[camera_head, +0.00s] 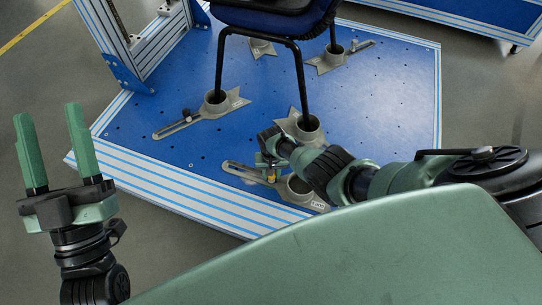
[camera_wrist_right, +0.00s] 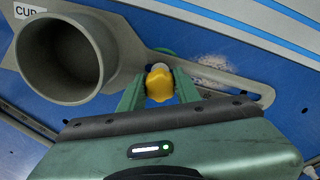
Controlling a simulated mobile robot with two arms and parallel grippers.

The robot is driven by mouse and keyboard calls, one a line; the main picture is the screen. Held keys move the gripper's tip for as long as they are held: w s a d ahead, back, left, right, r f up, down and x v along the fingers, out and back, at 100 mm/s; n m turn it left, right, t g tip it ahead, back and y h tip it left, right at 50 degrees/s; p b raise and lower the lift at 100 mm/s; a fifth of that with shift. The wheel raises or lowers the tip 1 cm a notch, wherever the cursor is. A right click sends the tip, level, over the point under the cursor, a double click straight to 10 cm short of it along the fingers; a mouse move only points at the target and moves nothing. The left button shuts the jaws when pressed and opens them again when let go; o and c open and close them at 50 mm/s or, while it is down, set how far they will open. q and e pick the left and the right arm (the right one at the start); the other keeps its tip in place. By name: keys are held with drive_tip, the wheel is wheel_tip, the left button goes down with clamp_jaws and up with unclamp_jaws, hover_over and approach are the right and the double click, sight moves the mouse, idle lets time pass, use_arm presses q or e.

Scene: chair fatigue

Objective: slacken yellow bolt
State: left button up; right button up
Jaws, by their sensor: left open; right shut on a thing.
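The yellow bolt (camera_wrist_right: 159,84) sits on the slotted arm of a grey cup fixture (camera_wrist_right: 120,45) in the right wrist view. The bolt also shows small in the head view (camera_head: 271,179), partly hidden by my gripper. My right gripper (camera_wrist_right: 159,92) is shut on the yellow bolt, with one green finger on each side. In the head view, the right gripper (camera_head: 268,160) is above the front edge of the blue platform. My left gripper (camera_head: 47,112) is open and empty, off the platform at the left.
A blue chair (camera_head: 270,18) with black legs stands in grey cups on the blue platform (camera_head: 390,110). One chair leg is close behind my right gripper. A metal frame upright (camera_head: 112,45) rises at the back left. The floor around my left gripper is clear.

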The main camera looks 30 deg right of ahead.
drive_tip(key=shift+n, duration=0.3)
drive_tip(key=shift+n, duration=0.6)
drive_tip(key=shift+n, duration=0.6)
drive_tip(key=o, duration=0.7)
drive_tip(key=shift+o, duration=0.2)
drive_tip(key=shift+r, duration=0.1)
